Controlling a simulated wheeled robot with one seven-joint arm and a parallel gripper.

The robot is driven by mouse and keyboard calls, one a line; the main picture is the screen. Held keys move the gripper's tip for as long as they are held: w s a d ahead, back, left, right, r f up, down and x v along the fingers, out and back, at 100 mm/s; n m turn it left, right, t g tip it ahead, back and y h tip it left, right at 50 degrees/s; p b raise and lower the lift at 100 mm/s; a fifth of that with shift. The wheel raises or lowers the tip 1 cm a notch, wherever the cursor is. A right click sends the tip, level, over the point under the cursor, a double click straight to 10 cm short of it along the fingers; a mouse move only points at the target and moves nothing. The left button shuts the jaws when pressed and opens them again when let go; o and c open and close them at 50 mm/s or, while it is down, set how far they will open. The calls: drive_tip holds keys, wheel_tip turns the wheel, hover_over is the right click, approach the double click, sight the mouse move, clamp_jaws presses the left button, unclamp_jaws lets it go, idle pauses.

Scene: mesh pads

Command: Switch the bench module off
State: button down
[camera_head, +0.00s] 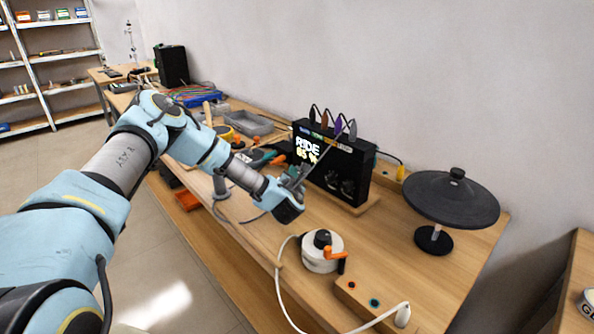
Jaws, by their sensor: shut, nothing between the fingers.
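The bench module appears to be the black box (352,160) standing on a wooden base on the bench. Its upper front shows lit text, "RIDE" and "65 %", and several coloured tabs and looped leads rise from its top. My gripper (295,198) is in front of the module's left lower side, above the bench. It is shut and empty. Its fingers are small and dark here, and I cannot tell whether they touch the module. My arm and gripper hide part of the module's lower left. I cannot make out a switch clearly.
A white round device with an orange lever (322,252) stands in front of the module, with a white cable. A black disc on a stand (450,197) is to the right. Tools and a grey tray (248,124) crowd the bench behind my arm. The bench's right front is clearer.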

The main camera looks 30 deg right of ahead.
idle(0.4)
drive_tip(key=shift+s+a, duration=0.15)
drive_tip(key=shift+a, duration=0.6)
drive_tip(key=shift+s+a, duration=0.2)
drive_tip(key=shift+a, duration=0.8)
drive_tip(key=shift+s+a, duration=0.2)
drive_tip(key=shift+a, duration=0.75)
drive_tip(key=shift+s+a, duration=0.2)
drive_tip(key=shift+a, duration=0.8)
